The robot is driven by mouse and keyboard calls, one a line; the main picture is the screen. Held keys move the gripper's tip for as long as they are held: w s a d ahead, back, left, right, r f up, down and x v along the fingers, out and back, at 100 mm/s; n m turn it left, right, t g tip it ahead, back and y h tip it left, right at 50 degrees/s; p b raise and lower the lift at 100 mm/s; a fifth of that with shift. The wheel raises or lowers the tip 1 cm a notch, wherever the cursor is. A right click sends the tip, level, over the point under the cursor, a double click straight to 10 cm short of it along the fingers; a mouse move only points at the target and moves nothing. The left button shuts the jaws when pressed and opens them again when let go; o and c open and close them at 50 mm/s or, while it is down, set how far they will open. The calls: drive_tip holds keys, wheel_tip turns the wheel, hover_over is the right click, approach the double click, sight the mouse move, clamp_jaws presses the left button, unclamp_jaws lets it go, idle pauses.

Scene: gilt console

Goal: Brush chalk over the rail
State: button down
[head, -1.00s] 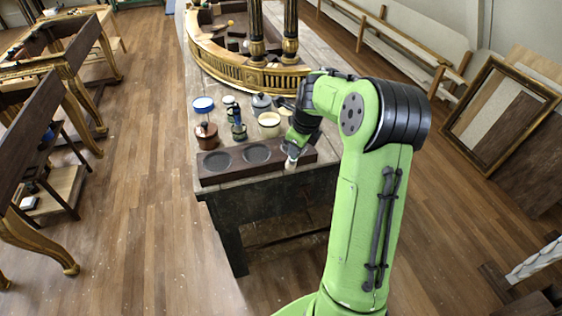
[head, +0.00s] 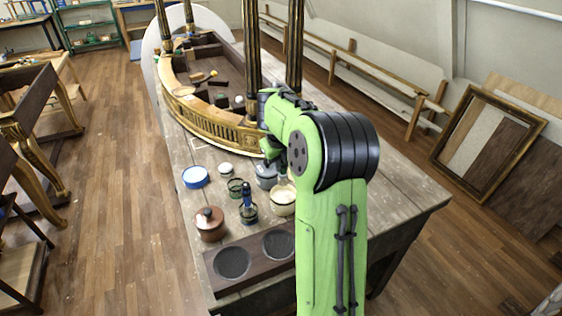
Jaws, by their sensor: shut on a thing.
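The gilt rail (head: 212,122), with upright slots, curves along the front of the console at the back of the bench. A round pot with pale contents (head: 283,201), apparently the chalk, stands on the bench below my gripper. My gripper (head: 276,160) is low beside the near right end of the rail, above and just behind this pot. It is shut on a slim thing, apparently the brush, which my arm mostly hides. I cannot tell whether the brush touches the pot or rail.
A dark tray with round hollows (head: 232,263) lies nearer. Dark gilt columns (head: 251,50) rise behind my gripper. Bench space at right is clear.

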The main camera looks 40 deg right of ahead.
sight(283, 174)
drive_tip(key=shift+w+r, duration=0.1)
drive_tip(key=shift+s+f+b, duration=0.25)
drive_tip(key=shift+s+b, duration=0.1)
wheel_tip(283, 174, down, 4)
drive_tip(key=b, duration=0.3)
drive_tip(key=shift+w+f, duration=0.1)
drive_tip(key=shift+f, duration=0.55)
drive_tip(key=shift+f+b, duration=0.6)
drive_tip(key=shift+b, duration=0.45)
idle(1.1)
drive_tip(key=shift+r, duration=0.1)
drive_tip(key=shift+r+p, duration=2.45)
drive_tip(key=shift+r, duration=1.1)
drive_tip(key=shift+f, duration=0.1)
